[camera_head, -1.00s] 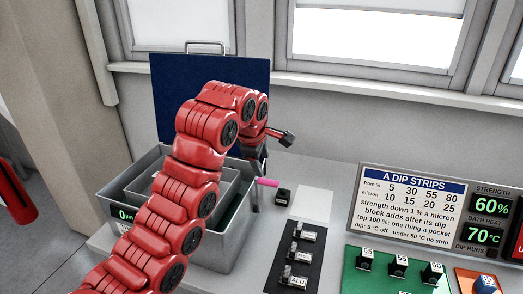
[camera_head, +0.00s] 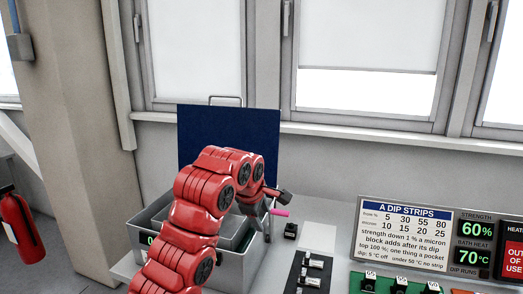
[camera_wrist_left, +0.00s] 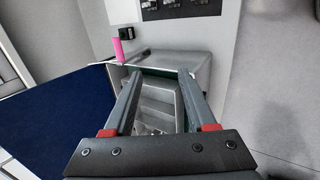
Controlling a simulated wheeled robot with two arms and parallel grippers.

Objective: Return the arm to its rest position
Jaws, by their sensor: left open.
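My left arm (camera_head: 190,212) is red and reaches in from the lower left over a grey tank. It bends at the top, and its dark left gripper (camera_head: 277,195) sticks out to the right, above the tank's right side. In the left wrist view the left gripper (camera_wrist_left: 160,82) is open. Its two fingers are apart with nothing between them, pointing over the grey tank (camera_wrist_left: 205,62) and its inner basket (camera_wrist_left: 158,100). The grey tank (camera_head: 150,217) is partly hidden by the arm in the head view. My right gripper is not in view.
A dark blue panel (camera_head: 225,130) stands behind the tank. A pink handle (camera_head: 281,212) shows at the tank's right, near a small black block (camera_head: 290,230). A dip strips board (camera_head: 404,233) stands right. A fire extinguisher (camera_head: 18,230) is at far left.

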